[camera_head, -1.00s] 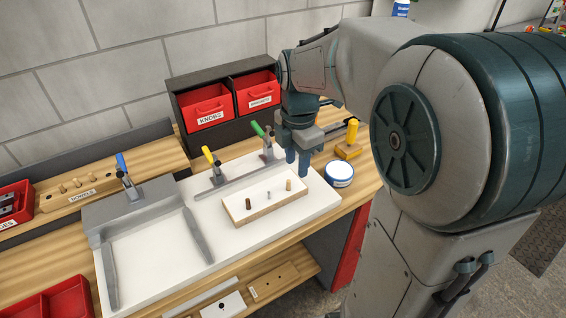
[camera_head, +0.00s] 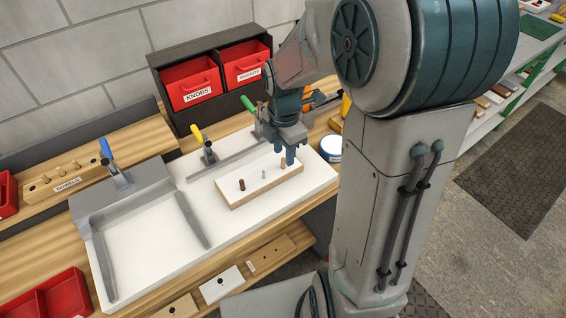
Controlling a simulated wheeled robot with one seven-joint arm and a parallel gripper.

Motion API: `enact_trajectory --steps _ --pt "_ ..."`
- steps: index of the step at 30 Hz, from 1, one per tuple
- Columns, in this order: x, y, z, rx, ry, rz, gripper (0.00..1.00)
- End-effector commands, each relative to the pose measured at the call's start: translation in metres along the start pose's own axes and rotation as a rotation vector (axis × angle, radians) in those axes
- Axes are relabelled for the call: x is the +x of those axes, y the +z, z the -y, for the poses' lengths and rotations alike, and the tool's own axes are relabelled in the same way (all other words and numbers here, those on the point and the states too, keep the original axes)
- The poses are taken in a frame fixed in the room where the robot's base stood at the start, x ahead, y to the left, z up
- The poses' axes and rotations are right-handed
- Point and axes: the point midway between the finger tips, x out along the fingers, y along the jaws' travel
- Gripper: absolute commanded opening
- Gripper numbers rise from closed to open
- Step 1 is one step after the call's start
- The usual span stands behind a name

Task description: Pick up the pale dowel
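The white-topped wooden board (camera_head: 225,190) lies on the white work surface and holds three upright pegs. The pale dowel (camera_head: 283,164) stands at its right end, with a grey pin (camera_head: 263,174) in the middle and a dark brown dowel (camera_head: 241,185) at the left. My gripper (camera_head: 284,154) points down over the right end of the board. Its fingers look apart, with the tips close to the top of the pale dowel. Whether they touch or straddle it cannot be told from this angle.
A green-handled clamp (camera_head: 249,106) and a yellow-handled clamp (camera_head: 201,142) stand behind the board. A white tub (camera_head: 331,148) is to its right. Red bins (camera_head: 190,84) sit at the back. A rack labelled DOWELS (camera_head: 65,184) is at the left.

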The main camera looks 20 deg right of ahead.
Motion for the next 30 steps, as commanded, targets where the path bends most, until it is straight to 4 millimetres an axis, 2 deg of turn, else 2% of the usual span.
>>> enact_trajectory --steps 9,18,19,22,23,30 --pt "0.04 0.001 -0.005 0.0 -0.004 -0.002 0.36" --pt "0.045 0.001 -0.006 0.001 0.0 0.0 0.36" --pt "0.045 0.001 -0.006 0.0 0.0 0.0 0.33" --pt "0.045 0.001 -0.006 0.0 0.0 -0.001 0.05" --pt "0.045 0.001 -0.006 0.0 0.0 -0.001 0.0" --pt "0.045 0.001 -0.006 0.0 0.0 -0.001 0.0"
